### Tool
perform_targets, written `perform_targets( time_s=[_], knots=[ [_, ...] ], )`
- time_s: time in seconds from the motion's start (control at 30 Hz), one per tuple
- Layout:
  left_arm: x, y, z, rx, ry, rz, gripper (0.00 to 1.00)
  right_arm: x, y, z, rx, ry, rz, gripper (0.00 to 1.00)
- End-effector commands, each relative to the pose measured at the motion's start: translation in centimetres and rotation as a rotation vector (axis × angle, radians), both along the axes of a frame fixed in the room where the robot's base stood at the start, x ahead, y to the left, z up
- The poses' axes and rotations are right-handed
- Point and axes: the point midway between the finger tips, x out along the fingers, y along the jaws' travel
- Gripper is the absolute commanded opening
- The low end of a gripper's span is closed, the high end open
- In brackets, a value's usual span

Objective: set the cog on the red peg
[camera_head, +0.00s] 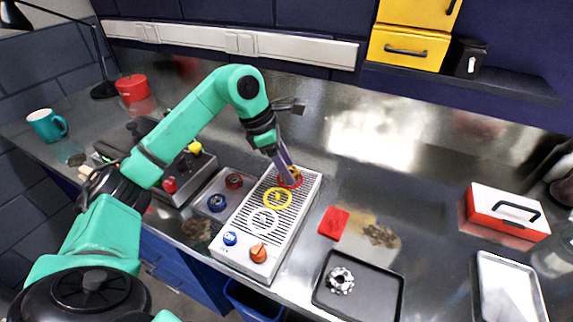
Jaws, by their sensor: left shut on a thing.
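My left gripper (289,178) reaches down over the far end of a grey ribbed panel (308,196). It is shut on a small gold-brown thing (296,172), mostly hidden by the fingers; I cannot tell if this is the cog. It is at a red ring on the panel, and I cannot tell if it touches. A silver toothed cog-like part (341,280) lies in a black tray (385,298). A dark red round piece (234,181) sits on a plate left of the panel; I cannot tell which thing is the red peg. My right gripper is not in view.
The panel also has a yellow ring (277,188), a white ring (264,209), a blue knob (230,239) and an orange knob (258,252). A red block (333,222) lies right of it. A red-and-white toolbox (505,212) stands far right. The back middle bench is clear.

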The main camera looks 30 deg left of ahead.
Motion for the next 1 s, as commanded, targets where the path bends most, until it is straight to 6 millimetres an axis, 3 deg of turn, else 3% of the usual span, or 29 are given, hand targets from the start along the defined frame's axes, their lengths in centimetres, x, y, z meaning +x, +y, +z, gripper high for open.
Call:
perform_targets(
  time_s=[0.47,0.5,0.53,0.83,1.0],
  knots=[
    [0.0,0.0,-1.0,0.0,-0.001,0.0,0.01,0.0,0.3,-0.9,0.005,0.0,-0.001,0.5],
    [0.0,0.0,-1.1,0.0,-0.001,0.0,0.63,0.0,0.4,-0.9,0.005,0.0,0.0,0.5],
    [0.0,0.0,-1.0,0.0,-0.001,0.0,0.72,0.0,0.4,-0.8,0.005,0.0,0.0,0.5],
    [0.0,0.0,-0.9,0.0,0.0,0.0,0.72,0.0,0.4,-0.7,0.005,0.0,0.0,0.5],
    [-0.3,0.5,0.6,0.001,0.0,0.001,0.72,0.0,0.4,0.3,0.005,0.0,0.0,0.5]
  ],
)
